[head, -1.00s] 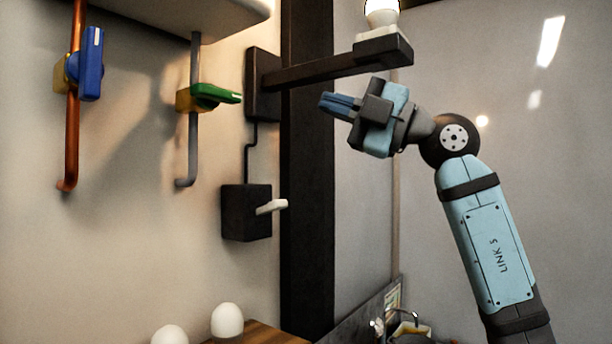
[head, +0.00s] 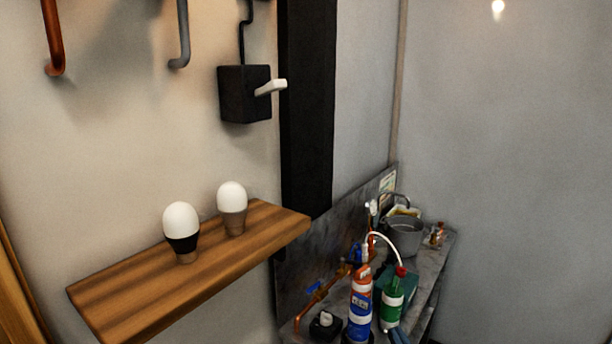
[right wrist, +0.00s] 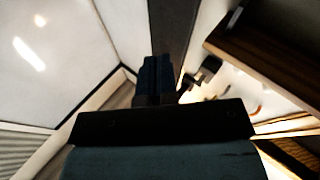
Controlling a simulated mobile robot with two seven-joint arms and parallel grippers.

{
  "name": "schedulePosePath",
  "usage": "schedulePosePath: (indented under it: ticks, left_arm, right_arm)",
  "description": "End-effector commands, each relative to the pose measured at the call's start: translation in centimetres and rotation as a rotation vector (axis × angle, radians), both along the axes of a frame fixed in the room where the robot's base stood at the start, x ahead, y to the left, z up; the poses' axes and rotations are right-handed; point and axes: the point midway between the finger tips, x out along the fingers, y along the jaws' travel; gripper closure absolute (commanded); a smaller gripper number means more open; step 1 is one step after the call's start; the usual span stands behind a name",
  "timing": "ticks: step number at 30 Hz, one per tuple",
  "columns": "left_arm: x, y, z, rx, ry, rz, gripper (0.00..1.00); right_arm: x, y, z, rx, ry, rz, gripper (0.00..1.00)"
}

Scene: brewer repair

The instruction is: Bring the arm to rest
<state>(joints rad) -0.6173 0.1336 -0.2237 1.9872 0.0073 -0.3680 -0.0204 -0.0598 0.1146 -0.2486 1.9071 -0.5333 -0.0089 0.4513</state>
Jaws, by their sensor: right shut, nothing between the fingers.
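My right gripper (right wrist: 157,68) shows in the right wrist view, its blue fingers together with nothing between them. It points toward a dark upright post and a pale wall, apart from any object. No part of either arm shows in the head view now. My left gripper is in neither current view.
A wooden shelf (head: 150,279) holds two bulbs (head: 181,226) (head: 232,204). Above is a black switch box (head: 243,95) with a white lever, beside a black post (head: 306,120). A grey bench (head: 428,262) carries bottles and a bucket (head: 404,236). The right wall is bare.

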Motion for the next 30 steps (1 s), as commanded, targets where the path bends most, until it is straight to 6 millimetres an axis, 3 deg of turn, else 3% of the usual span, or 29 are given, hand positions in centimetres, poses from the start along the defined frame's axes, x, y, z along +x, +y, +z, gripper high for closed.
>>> schedulePosePath:
  ticks: [1,6,9,12,15,18,30]
  left_arm:
    - [0.0,0.0,0.2,-0.001,0.0,-0.001,1.0]
    - [-0.1,-0.1,0.4,-0.001,0.001,-0.003,1.0]
    - [-0.1,-0.1,0.5,-0.002,0.002,-0.003,1.0]
    - [-0.1,-0.2,0.6,-0.002,0.002,-0.003,1.0]
    - [-0.1,-0.2,0.7,-0.002,0.002,-0.004,1.0]
    - [-0.1,-0.2,0.7,-0.002,0.002,-0.004,1.0]
    - [-0.1,-0.2,0.7,-0.002,0.002,-0.004,1.0]
  right_arm:
    - [-2.3,-0.5,-3.7,0.004,0.103,-0.02,1.0]
    - [-10.5,-1.6,-13.7,-0.006,0.42,-0.06,1.0]
    - [-15.7,-1.9,-18.1,-0.015,0.585,-0.06,1.0]
    - [-20.0,-1.9,-21.1,-0.024,0.714,-0.05,1.0]
    - [-22.9,-1.9,-22.8,-0.03,0.798,-0.038,1.0]
    - [-24.4,-1.9,-23.5,-0.034,0.837,-0.03,1.0]
    - [-24.6,-1.9,-23.6,-0.034,0.842,-0.028,1.0]
